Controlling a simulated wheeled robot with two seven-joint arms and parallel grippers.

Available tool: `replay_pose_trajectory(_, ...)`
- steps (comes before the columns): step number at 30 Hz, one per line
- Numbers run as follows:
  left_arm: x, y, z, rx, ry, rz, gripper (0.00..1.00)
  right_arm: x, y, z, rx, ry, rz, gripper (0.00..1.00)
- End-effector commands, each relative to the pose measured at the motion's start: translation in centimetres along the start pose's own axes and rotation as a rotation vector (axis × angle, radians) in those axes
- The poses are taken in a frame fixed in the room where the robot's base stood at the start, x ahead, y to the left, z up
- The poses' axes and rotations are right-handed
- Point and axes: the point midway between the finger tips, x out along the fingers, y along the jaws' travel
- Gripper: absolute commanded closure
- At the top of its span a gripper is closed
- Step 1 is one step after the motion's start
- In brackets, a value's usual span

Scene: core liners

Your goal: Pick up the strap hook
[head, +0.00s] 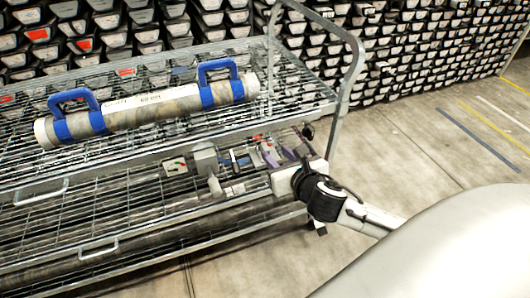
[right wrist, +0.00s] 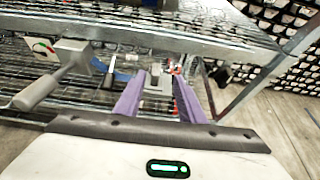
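My right gripper (head: 276,151) reaches in over the right end of the cart's middle wire shelf, under the top shelf. In the right wrist view its two purple fingers (right wrist: 160,88) are apart, with nothing clearly gripped between them. A small grey piece (right wrist: 157,84) shows between and beyond the fingertips, with small red bits just to its right. I cannot tell for sure whether this is the strap hook. A blue and dark tool (head: 238,160) lies left of the gripper and also shows in the right wrist view (right wrist: 118,76). My left gripper is out of view.
A grey mallet (head: 207,160) and a small pale box with red and green marks (head: 174,167) lie farther left. The top shelf's metal edge (right wrist: 150,36) runs above the fingers. A core tube with blue handles (head: 150,108) lies on top. Open floor is at right.

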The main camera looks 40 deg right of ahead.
Motion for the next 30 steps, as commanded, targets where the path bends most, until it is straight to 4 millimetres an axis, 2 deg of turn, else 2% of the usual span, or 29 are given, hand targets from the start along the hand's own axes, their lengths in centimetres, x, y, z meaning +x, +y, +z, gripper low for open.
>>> replay_pose_trajectory(3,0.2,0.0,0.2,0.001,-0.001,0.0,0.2,1.9,0.1,-0.1,0.004,0.0,0.0,0.64)
replay_pose_trajectory(10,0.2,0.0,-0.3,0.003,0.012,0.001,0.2,3.7,0.3,-0.1,0.008,0.001,0.002,0.64)
replay_pose_trajectory(18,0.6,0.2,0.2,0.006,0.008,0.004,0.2,7.6,0.8,-0.2,0.009,0.002,0.002,0.64)
replay_pose_trajectory(22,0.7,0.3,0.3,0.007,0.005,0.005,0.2,8.2,0.8,-0.2,0.008,0.003,0.003,0.64)
replay_pose_trajectory(28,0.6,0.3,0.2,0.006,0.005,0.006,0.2,8.2,0.8,-0.2,0.007,0.003,0.003,0.64)
replay_pose_trajectory(30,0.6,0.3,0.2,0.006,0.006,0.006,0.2,8.2,0.8,-0.2,0.007,0.003,0.003,0.76)
